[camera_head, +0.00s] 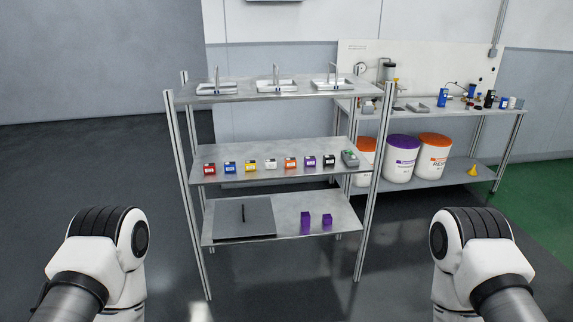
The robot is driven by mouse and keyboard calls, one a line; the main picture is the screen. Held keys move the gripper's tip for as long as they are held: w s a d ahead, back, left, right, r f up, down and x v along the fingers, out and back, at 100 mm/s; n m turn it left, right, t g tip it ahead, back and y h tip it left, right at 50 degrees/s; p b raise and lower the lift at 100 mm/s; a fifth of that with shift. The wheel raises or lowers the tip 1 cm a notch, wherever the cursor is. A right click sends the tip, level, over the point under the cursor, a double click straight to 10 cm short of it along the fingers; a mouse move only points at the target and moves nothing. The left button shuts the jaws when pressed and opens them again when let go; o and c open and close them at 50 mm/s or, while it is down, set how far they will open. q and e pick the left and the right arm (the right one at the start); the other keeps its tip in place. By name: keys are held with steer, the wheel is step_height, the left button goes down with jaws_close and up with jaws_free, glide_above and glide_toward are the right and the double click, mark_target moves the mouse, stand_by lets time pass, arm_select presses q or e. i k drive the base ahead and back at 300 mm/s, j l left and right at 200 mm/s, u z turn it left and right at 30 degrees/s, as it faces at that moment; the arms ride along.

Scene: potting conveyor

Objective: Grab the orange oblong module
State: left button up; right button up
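A small orange module (290,162) with a dark top stands on the middle shelf (225,178) of the metal rack, in a row of similar modules. At this size it looks boxy, and I cannot tell whether it is oblong. A white module (270,164) stands to its left and a purple module (310,162) to its right, both apart from it. My arms show at the lower left and lower right, well in front of the rack. Neither gripper is in the picture.
The row also has red (210,169), blue (230,167), yellow (250,165) and black (329,160) modules and a grey device (350,158). Purple blocks (305,220) and a dark plate (240,218) lie below. Trays (217,88) stand above. Rack posts (191,200) flank the shelves.

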mark_target(289, 162)
steer(key=i+l+u, duration=0.1)
steer(key=i+l, duration=0.15)
steer(key=i+l+u, duration=0.2)
steer(key=i+l, duration=0.2)
steer(key=l, duration=0.2)
steer(key=i+l, duration=0.2)
steer(key=l, duration=0.15)
steer(key=i+l+u, duration=0.25)
steer(key=i+l, duration=0.15)
steer(key=l, duration=0.25)
steer(key=i+l+u, duration=0.1)
steer(key=l, duration=0.25)
steer(key=i+l+u, duration=0.1)
steer(key=l, duration=0.3)
steer(key=i, duration=0.1)
